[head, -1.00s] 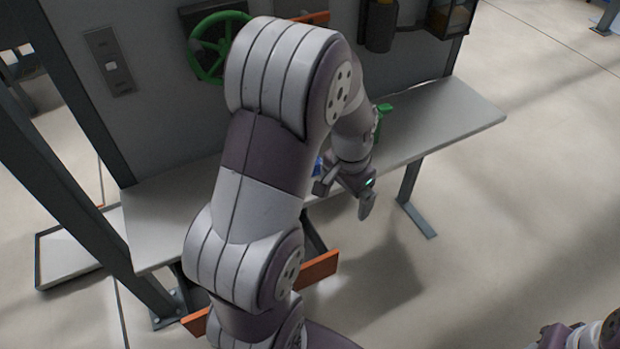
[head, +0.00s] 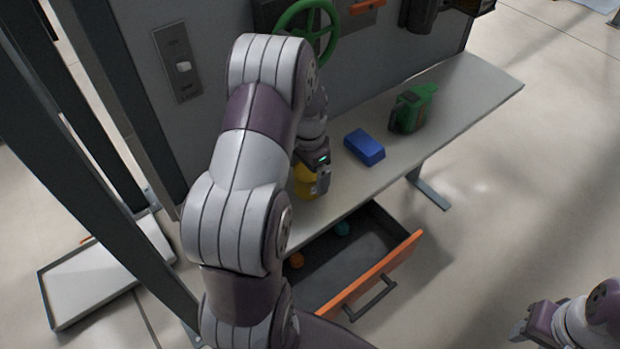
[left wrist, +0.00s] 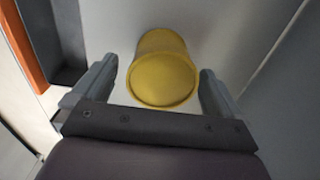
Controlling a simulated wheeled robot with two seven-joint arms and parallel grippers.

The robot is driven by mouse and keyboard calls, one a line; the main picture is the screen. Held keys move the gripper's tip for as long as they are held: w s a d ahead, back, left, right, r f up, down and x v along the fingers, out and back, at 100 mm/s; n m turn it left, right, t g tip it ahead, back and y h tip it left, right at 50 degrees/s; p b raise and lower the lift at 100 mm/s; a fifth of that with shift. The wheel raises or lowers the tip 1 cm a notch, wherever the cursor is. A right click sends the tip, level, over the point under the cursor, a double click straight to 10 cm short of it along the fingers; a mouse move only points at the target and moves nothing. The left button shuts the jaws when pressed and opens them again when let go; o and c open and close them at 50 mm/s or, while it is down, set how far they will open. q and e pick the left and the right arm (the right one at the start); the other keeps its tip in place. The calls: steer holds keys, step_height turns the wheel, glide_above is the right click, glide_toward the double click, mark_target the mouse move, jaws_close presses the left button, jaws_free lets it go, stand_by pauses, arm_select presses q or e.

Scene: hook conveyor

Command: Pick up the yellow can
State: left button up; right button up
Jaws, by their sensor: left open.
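The yellow can (head: 304,182) stands on the grey bench, partly hidden behind my left gripper (head: 318,188) in the head view. In the left wrist view the yellow can (left wrist: 162,75) lies between the two open fingers of my left gripper (left wrist: 158,92). A gap shows on each side of the can, so the fingers do not visibly touch it. My right gripper (head: 522,328) is at the lower right edge, away from the bench; its fingers are too small and cut off to judge.
A blue block (head: 365,147) and a green tool-like object (head: 412,108) stand on the bench (head: 465,95) to the right. An open drawer with an orange front (head: 372,275) below holds small balls. A panel with a green wheel (head: 307,30) rises behind the bench.

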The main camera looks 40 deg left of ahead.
arm_select(q)
steer(key=f, duration=0.3)
steer(key=shift+a+f, duration=0.25)
steer(key=shift+f, duration=0.05)
steer(key=shift+d, duration=0.15)
steer(key=c, duration=1.3)
steer(key=shift+r, duration=0.1)
steer(key=shift+r, duration=0.1)
